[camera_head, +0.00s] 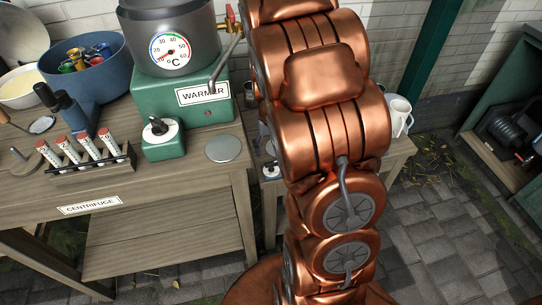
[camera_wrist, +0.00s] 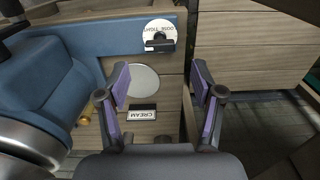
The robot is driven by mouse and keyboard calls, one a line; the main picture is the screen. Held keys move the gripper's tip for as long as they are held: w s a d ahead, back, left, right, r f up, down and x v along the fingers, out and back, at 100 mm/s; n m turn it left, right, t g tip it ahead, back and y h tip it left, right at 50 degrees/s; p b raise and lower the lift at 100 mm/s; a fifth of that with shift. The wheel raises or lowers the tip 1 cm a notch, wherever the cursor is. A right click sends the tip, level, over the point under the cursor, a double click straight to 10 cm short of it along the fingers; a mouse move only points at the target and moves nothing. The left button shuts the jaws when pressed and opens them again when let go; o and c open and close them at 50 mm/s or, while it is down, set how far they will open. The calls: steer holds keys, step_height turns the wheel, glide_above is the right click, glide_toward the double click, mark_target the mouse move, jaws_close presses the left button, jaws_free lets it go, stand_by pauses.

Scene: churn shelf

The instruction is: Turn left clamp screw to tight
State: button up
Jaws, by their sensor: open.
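A clamp screw with a black bar-shaped knob (camera_wrist: 160,43) sits on a round white dial (camera_wrist: 159,28) at the top middle of the wrist view. The dial carries small lettering that seems to read loose and tight, and it is mounted on a blue beam (camera_wrist: 118,38). The knob lies roughly across the picture; its exact setting is hard to read. My gripper (camera_wrist: 160,82) is open and empty, with purple pads on both fingers. Its fingertips are apart from the knob, which appears beyond them. In the head view my arm hides the gripper.
In the wrist view a round pale plate (camera_wrist: 144,82) and a CREAM label (camera_wrist: 142,114) lie between the fingers, and a blue housing (camera_wrist: 45,85) stands left. The head view shows the green warmer (camera_head: 190,100), a tube rack (camera_head: 80,165) and a white mug (camera_head: 399,115).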

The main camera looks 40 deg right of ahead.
mark_target(271, 162)
step_height(271, 162, up, 6)
stand_by(0.4)
stand_by(0.7)
